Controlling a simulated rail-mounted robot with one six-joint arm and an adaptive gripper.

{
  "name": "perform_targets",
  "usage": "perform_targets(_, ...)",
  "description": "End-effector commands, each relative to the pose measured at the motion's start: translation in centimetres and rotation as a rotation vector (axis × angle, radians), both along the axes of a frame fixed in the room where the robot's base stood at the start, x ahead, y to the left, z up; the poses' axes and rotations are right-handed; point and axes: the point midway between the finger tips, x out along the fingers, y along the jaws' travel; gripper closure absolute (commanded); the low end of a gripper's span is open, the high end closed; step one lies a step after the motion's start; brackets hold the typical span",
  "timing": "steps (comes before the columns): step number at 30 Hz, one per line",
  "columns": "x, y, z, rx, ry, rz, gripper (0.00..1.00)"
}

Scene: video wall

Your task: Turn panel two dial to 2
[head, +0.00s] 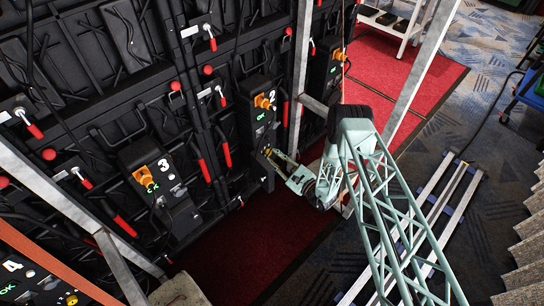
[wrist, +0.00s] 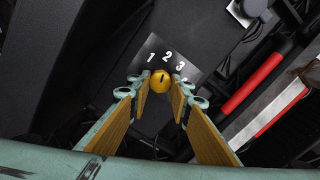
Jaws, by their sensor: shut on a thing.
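Panel two (head: 258,122), a black box marked 2 on the video wall's back, has an orange knob (head: 264,102) and a lit OK display (head: 261,115). My gripper (head: 270,154) is at the lower part of this panel. In the wrist view, the round yellow dial (wrist: 161,80) sits below a grey plate (wrist: 158,47) printed 1, 2, 3. My gripper's two yellow-padded fingers (wrist: 160,86) are shut on the dial, one at each side. The dial's short dark mark runs nearly upright; I cannot tell exactly which number it points to. The fingers hide part of the dial's sides.
Panel three (head: 150,172), with its own orange knob, is to the left, and panel four (head: 30,280) at the lower left. Red-handled levers (head: 225,155) and cables surround the panels. Red carpet (head: 250,235) lies below.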

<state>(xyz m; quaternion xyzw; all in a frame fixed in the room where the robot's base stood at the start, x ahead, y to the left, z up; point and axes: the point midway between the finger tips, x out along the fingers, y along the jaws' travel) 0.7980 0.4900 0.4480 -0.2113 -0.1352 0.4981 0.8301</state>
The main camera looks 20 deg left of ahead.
Motion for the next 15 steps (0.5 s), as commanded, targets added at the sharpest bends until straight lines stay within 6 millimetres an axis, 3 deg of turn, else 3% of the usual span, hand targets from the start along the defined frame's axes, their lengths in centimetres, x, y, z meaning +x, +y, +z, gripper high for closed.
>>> perform_targets(5,-0.02,0.01,-0.01,0.000,0.001,0.000,0.92)
perform_targets(6,-0.02,0.01,-0.01,0.000,0.001,0.000,0.78)
perform_targets(9,-0.02,0.01,-0.01,0.000,0.001,0.000,0.69)
perform_targets(15,-0.01,0.00,0.00,0.000,0.001,0.000,0.67)
